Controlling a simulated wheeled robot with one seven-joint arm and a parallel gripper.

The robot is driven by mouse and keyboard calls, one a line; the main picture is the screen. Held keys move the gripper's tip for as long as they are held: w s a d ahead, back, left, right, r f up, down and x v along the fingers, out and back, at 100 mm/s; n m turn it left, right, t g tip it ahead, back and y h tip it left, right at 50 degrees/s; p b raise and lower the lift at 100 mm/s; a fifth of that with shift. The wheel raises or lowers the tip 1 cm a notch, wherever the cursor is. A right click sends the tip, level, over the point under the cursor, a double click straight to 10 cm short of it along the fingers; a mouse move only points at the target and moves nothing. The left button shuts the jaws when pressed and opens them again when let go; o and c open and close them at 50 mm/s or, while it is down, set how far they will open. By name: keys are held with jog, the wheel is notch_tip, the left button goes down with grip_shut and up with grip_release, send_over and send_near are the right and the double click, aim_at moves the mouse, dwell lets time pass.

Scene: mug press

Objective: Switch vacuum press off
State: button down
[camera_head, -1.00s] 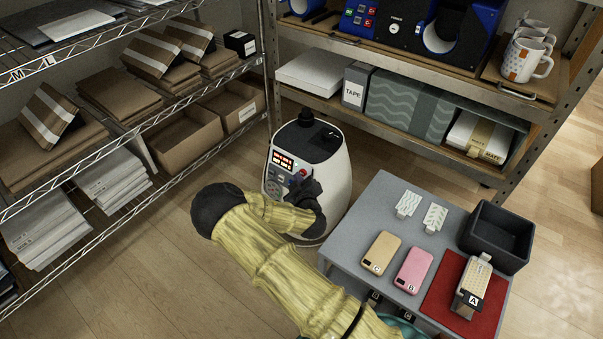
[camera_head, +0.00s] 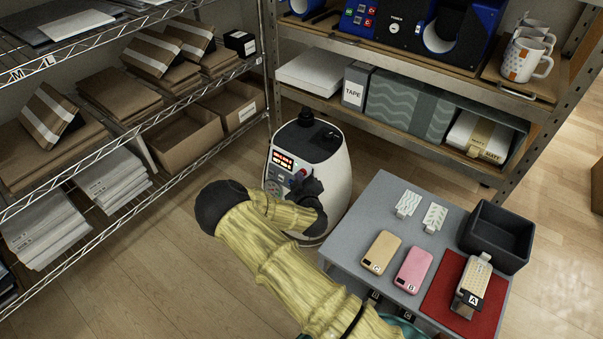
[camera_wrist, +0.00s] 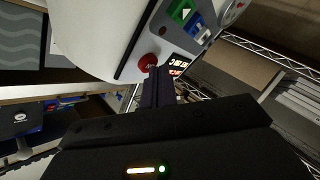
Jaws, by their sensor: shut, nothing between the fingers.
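The vacuum press is a white, rounded machine (camera_head: 335,180) with a black top, standing on the floor at the picture's centre. A red round button (camera_wrist: 148,61) sits beside the display, with green (camera_wrist: 181,10) and blue (camera_wrist: 194,25) switches further along the panel. My gripper (camera_head: 306,184) is shut and empty at the panel. In the wrist view its fingertips (camera_wrist: 158,72) are right by the red button; I cannot tell whether they touch it.
A grey table (camera_head: 350,220) to the right holds phone cases, a black bin (camera_head: 497,236) and a red mat (camera_head: 440,305). Shelving with a tape box (camera_head: 354,92) stands behind. A wire rack (camera_head: 170,180) with cartons is at left. Wooden floor is clear at front left.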

jog(key=shift+w+d, duration=0.1)
dwell(0.4)
jog(key=shift+s+a+r+p, duration=0.2)
jog(key=shift+s+a+p, duration=0.2)
jog(key=shift+s+a, duration=0.25)
jog(key=shift+s, duration=0.15)
jog(key=s+a, duration=0.1)
jog(key=s+a+r+p, duration=0.1)
jog(key=s, duration=0.1)
jog(key=s+a+p, duration=0.1)
jog(key=shift+s+a+r, duration=0.2)
jog(key=shift+s, duration=0.05)
dwell(0.5)
